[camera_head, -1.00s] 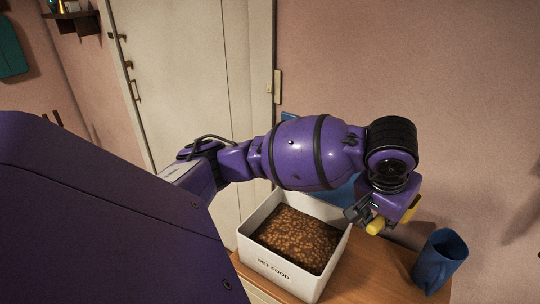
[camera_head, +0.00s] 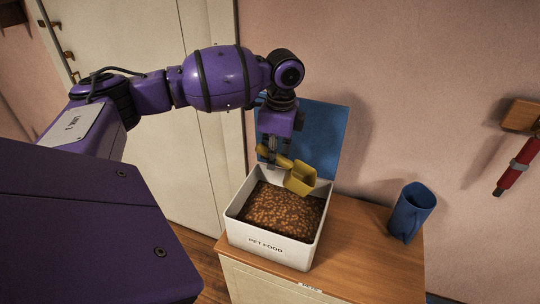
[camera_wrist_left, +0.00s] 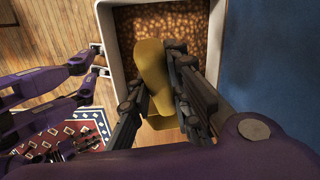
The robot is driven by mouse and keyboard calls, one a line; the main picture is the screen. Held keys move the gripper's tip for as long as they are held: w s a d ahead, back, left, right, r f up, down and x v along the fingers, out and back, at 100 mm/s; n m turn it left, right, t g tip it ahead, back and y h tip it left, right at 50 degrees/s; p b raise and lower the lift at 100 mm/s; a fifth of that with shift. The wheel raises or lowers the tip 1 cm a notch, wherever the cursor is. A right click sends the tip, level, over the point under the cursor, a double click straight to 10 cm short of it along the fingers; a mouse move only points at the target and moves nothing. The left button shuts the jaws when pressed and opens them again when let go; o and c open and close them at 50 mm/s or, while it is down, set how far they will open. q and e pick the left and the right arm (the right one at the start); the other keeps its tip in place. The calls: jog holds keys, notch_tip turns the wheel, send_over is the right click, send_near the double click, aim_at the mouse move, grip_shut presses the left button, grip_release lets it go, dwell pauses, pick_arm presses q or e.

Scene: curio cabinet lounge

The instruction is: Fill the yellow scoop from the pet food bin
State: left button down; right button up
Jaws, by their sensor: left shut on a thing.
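My left gripper (camera_head: 272,152) is shut on the yellow scoop (camera_head: 300,179) and holds it above the back part of the pet food bin (camera_head: 268,247). The scoop's cup hangs near the bin's back rim, clear of the kibble as far as I can see. The bin is a white box labelled PET FOOD, with brown kibble (camera_head: 284,212) inside. In the left wrist view the fingers (camera_wrist_left: 160,88) close on both sides of the scoop's yellow handle (camera_wrist_left: 153,66), with the kibble below. The inside of the scoop's cup is not clearly visible. My right gripper is not seen in the head view.
The bin's blue lid (camera_head: 322,135) stands open behind it. A red-handled tool (camera_head: 515,166) hangs on the wall at the far right. A patterned rug (camera_wrist_left: 75,140) lies on the floor.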

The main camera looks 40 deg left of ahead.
pick_arm(q)
jog(key=shift+a, duration=0.35)
jog(key=shift+s+f+m, duration=0.1)
jog(key=shift+f+m, duration=0.2)
jog(key=shift+f, duration=0.3)
notch_tip(320, 180, down, 17)
jog(key=b, duration=0.5)
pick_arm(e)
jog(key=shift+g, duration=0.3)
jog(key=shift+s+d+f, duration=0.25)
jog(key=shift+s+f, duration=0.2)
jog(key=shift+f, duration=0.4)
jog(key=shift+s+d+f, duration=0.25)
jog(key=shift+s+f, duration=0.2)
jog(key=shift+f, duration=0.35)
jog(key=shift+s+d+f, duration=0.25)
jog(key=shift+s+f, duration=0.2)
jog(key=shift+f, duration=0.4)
pick_arm(q)
jog(key=shift+f, duration=0.1)
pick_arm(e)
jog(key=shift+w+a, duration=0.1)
